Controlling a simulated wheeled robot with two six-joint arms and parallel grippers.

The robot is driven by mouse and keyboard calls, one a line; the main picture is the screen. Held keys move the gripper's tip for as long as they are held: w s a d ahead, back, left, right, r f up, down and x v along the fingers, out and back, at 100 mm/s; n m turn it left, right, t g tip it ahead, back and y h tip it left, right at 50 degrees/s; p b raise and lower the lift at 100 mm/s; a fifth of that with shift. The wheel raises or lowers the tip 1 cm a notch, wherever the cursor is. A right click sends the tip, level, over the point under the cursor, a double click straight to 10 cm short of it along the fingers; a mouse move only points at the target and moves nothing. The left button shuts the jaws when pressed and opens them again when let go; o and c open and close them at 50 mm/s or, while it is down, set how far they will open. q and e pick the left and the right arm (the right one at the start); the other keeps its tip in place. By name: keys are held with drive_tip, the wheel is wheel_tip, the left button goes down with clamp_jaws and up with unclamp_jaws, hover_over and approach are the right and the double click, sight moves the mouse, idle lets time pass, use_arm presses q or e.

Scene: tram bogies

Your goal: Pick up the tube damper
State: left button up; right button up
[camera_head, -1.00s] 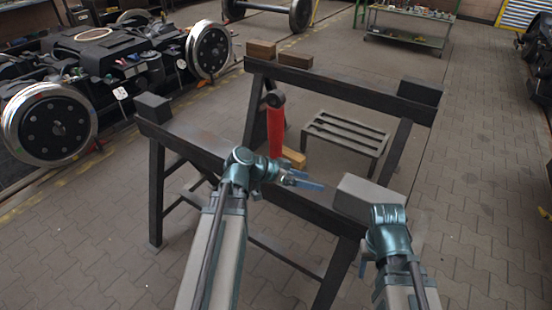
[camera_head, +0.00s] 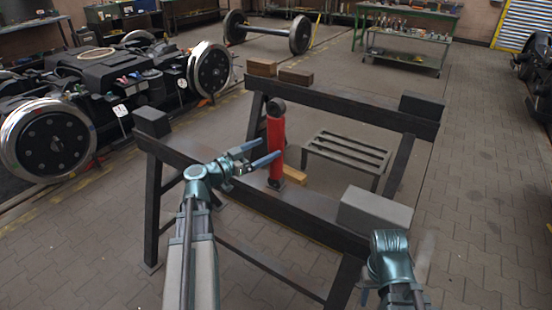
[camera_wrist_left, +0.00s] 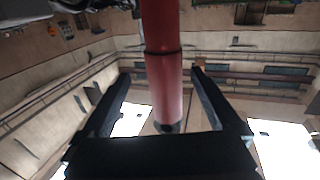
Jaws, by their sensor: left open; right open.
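The tube damper (camera_head: 275,145) is a red cylinder with dark end eyes. It stands upright on the near dark beam of the trestle stand. My left gripper (camera_head: 262,153) is open, its blue-tipped fingers pointing at the damper's body from the left. In the left wrist view, the red damper (camera_wrist_left: 165,85) runs down the middle between the two open dark fingers (camera_wrist_left: 160,100). Whether the fingers touch it cannot be told. My right gripper (camera_head: 366,292) is low at the right near the grey block, mostly hidden behind its own wrist.
A grey block (camera_head: 374,210) sits on the near beam's right end, a dark block (camera_head: 152,121) on its left end. A slatted rack (camera_head: 348,149) stands between the beams.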

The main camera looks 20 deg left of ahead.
sight(271, 146)
use_arm(q)
drive_tip(key=shift+x, duration=1.65)
drive_tip(key=shift+w, duration=0.1)
drive_tip(key=x, duration=0.5)
drive_tip(key=shift+w+a+f, duration=0.2)
drive_tip(key=shift+f, duration=0.05)
drive_tip(key=shift+s, duration=0.1)
clamp_jaws()
